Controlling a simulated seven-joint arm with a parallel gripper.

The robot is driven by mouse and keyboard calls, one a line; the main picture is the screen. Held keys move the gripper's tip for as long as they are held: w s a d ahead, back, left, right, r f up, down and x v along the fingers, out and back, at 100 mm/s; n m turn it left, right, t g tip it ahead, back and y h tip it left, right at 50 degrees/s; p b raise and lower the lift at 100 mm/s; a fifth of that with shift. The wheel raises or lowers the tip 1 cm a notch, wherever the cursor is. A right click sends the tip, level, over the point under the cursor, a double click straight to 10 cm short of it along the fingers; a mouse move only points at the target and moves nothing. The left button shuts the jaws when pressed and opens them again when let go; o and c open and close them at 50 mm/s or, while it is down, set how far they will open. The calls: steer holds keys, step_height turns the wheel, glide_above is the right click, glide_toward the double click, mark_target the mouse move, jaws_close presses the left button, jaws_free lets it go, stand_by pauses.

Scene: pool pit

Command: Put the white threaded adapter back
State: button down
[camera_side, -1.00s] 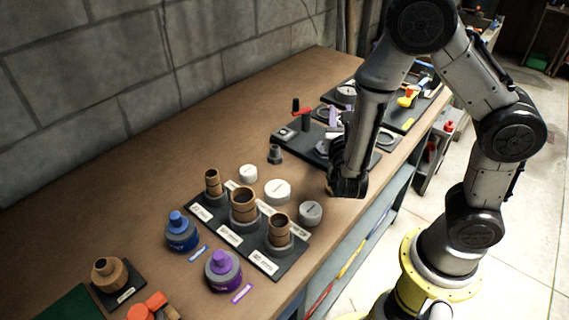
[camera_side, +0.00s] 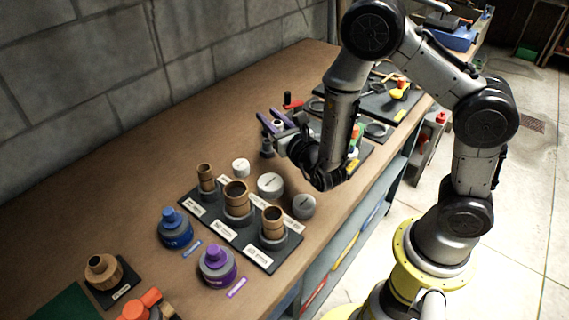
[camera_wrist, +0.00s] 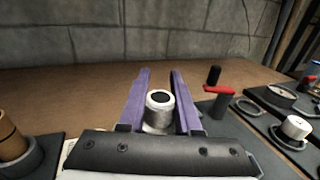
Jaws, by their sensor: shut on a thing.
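The white threaded adapter (camera_wrist: 158,108) is between the purple fingers of my gripper (camera_wrist: 160,95) in the wrist view. It has a pale rim around a dark round opening, and its lower part is hidden. In the side view my gripper (camera_side: 274,122) is shut on the adapter (camera_side: 278,123) and holds it above the bench. A small dark grey fitting (camera_side: 267,147) stands on the bench just below the fingers in the side view. The part of it nearest the gripper is hidden, and I cannot tell the gap between them.
A red-handled part (camera_side: 292,103) stands close behind my gripper, at its right in the wrist view (camera_wrist: 218,90). White and grey caps (camera_side: 270,184) and a black stand with brown fittings (camera_side: 237,199) are in front. The bench beside the wall is clear.

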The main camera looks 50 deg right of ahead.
steer(key=s+d+r, duration=0.1)
steer(key=s+r, duration=0.2)
steer(key=s, duration=0.6)
steer(key=s+r, duration=0.3)
steer(key=s, duration=0.6)
steer(key=shift+h, duration=0.3)
steer(key=w+f, duration=0.3)
steer(key=w, duration=0.1)
steer(key=w+d+f, duration=0.1)
steer(key=w+f, duration=0.2)
steer(key=w, duration=0.2)
steer(key=w+f, duration=0.3)
steer(key=w, duration=0.1)
steer(key=shift+w+d+f, duration=0.15)
steer(key=shift+w+f, duration=0.15)
step_height(320, 180, down, 2)
steer(key=shift+w+f, duration=0.1)
steer(key=shift+f, duration=0.05)
steer(key=shift+f+m, duration=0.3)
steer(key=shift+f, duration=0.05)
